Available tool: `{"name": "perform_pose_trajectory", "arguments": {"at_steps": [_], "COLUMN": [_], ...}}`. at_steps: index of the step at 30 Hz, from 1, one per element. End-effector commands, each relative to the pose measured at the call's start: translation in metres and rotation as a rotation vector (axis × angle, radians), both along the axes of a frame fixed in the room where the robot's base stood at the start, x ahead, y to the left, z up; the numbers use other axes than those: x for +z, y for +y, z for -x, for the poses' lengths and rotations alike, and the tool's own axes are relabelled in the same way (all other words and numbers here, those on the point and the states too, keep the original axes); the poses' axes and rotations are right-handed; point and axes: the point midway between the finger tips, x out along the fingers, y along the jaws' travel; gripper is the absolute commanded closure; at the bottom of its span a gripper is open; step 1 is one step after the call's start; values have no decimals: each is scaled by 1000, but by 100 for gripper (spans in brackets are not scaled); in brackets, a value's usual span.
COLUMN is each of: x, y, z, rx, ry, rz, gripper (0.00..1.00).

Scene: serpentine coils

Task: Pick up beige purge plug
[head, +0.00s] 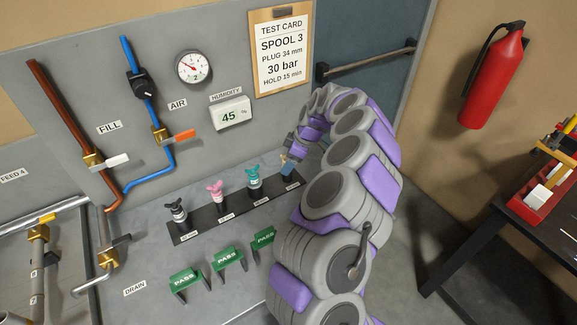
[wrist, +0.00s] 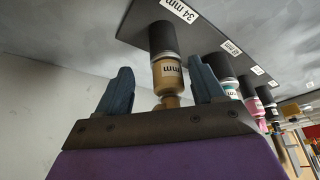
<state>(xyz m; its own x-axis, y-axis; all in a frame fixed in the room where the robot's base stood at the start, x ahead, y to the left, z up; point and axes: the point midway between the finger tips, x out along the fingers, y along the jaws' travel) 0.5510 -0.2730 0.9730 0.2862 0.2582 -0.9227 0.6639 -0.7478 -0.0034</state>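The beige purge plug (wrist: 168,76) shows in the wrist view, seated in a black socket on the dark rack (wrist: 148,12) beside a "34 mm" label. My gripper (wrist: 162,88) is open, with one blue finger on each side of the plug's lower part in the picture. A gap shows between the left finger and the plug; the right finger is closer, and I cannot tell whether it touches. In the head view my gripper (head: 290,152) is at the right end of the rack and largely hides the plug.
Teal (head: 254,180), pink (head: 216,190) and black-and-white (head: 178,211) plugs stand left along the rack. Green PASS tags (head: 226,257) stand in front. Behind is the grey panel (head: 110,75) with pipes and valves. A dark table (head: 510,215) with a red bin stands right.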

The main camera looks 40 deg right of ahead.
Motion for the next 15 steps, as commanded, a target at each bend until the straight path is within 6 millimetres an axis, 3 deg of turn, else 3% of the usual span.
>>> {"name": "perform_pose_trajectory", "arguments": {"at_steps": [2,15], "x": [1,1], "y": [2,4], "z": [0,0], "rx": [1,3], "ry": [0,1], "rz": [0,-1], "gripper": [39,81]}}
